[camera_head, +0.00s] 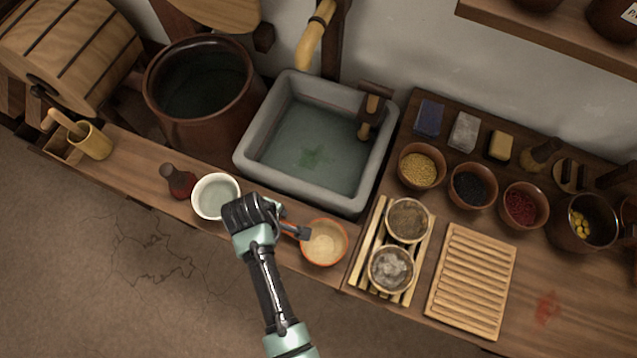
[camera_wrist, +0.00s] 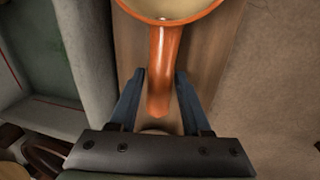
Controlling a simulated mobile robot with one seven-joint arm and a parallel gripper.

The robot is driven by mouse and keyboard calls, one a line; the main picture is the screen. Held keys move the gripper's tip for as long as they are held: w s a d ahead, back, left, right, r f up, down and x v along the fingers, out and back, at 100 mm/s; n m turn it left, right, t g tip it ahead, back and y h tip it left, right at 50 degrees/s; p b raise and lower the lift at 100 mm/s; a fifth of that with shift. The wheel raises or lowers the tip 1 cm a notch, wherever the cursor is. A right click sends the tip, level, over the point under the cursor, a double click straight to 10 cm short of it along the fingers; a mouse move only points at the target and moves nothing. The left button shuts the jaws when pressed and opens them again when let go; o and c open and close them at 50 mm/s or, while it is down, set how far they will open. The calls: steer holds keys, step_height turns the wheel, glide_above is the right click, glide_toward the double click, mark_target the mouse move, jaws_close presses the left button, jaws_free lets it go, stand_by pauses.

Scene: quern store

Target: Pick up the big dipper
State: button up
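The big dipper, an orange bowl with a pale inside (camera_head: 324,243), sits on the wooden counter just below the stone basin. In the wrist view its orange handle (camera_wrist: 163,60) points down toward my gripper (camera_wrist: 159,73). The handle's end lies between my two blue-grey fingers, which stand apart with a gap at the left; the right fingertip looks very close to the handle. In the head view my gripper (camera_head: 301,233) is at the dipper's left side, and my wrist hides most of the handle.
A white bowl of liquid (camera_head: 215,196) stands close left of my wrist, with a dark red bottle (camera_head: 178,182) beyond it. The stone basin (camera_head: 243,148) is behind. A slatted rack (camera_head: 364,243) with two bowls stands right of the dipper. Open floor lies in front.

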jaws_close()
steer(key=shift+r, duration=0.1)
